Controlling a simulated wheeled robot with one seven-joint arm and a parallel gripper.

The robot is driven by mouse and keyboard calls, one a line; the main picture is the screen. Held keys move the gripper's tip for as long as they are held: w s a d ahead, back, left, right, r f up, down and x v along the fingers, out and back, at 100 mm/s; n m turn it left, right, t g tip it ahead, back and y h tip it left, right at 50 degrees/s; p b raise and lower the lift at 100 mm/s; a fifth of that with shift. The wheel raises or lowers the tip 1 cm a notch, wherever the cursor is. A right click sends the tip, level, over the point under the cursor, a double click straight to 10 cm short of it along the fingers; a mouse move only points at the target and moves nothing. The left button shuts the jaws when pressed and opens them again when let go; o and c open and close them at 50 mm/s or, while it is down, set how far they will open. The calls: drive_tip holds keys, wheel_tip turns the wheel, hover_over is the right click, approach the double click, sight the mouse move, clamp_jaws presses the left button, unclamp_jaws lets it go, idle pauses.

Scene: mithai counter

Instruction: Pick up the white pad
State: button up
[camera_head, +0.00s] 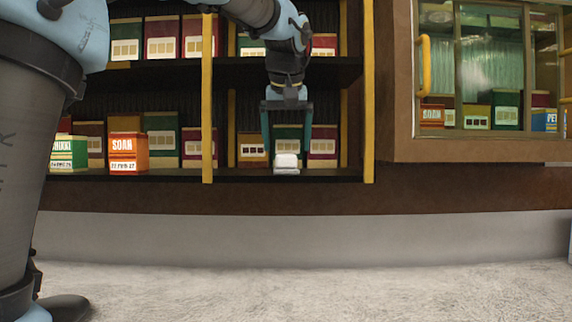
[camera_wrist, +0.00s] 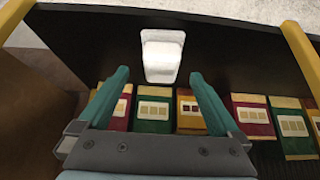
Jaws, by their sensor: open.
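The white pad (camera_head: 286,162) sits at the front edge of the lower shelf in the head view. It shows as a small white block with a rounded lower part. In the wrist view the white pad (camera_wrist: 162,55) lies on the dark shelf, beyond the fingertips and roughly between their lines. My gripper (camera_head: 287,145) points down over it in the head view, its two teal fingers spread to either side. In the wrist view my gripper (camera_wrist: 160,78) is open and empty, with a gap between the fingertips and the pad.
Several sweet boxes stand behind, including an orange box (camera_head: 128,150) to the left. The lower shelf (camera_head: 235,174) has yellow posts (camera_head: 207,100) on both sides of this bay. A glass-fronted cabinet (camera_head: 480,152) with a yellow handle juts out at right. The floor in front is clear.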

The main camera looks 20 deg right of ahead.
sight(286, 155)
drive_tip(key=shift+p+x, duration=0.5)
drive_tip(key=shift+x, duration=1.85)
drive_tip(key=shift+a, duration=0.15)
drive_tip(key=c, duration=1.3)
drive_tip(key=shift+s+r, duration=0.1)
drive_tip(key=shift+s+a+r+b, duration=0.1)
drive_tip(key=shift+s+r+b, duration=0.1)
drive_tip(key=shift+b, duration=0.25)
wheel_tip(286, 155, up, 7)
drive_tip(key=shift+w+f, duration=0.1)
drive_tip(key=shift+f, duration=0.1)
drive_tip(key=s+a+b, duration=0.2)
drive_tip(key=s, duration=0.4)
drive_tip(key=s+a+b, duration=0.2)
drive_tip(key=s+a, duration=0.1)
drive_tip(key=s, duration=0.3)
drive_tip(key=s+a+b, duration=0.2)
drive_tip(key=s+a, duration=0.1)
drive_tip(key=s, duration=0.2)
drive_tip(key=shift+s+a+f, duration=0.15)
drive_tip(key=shift+s, duration=0.25)
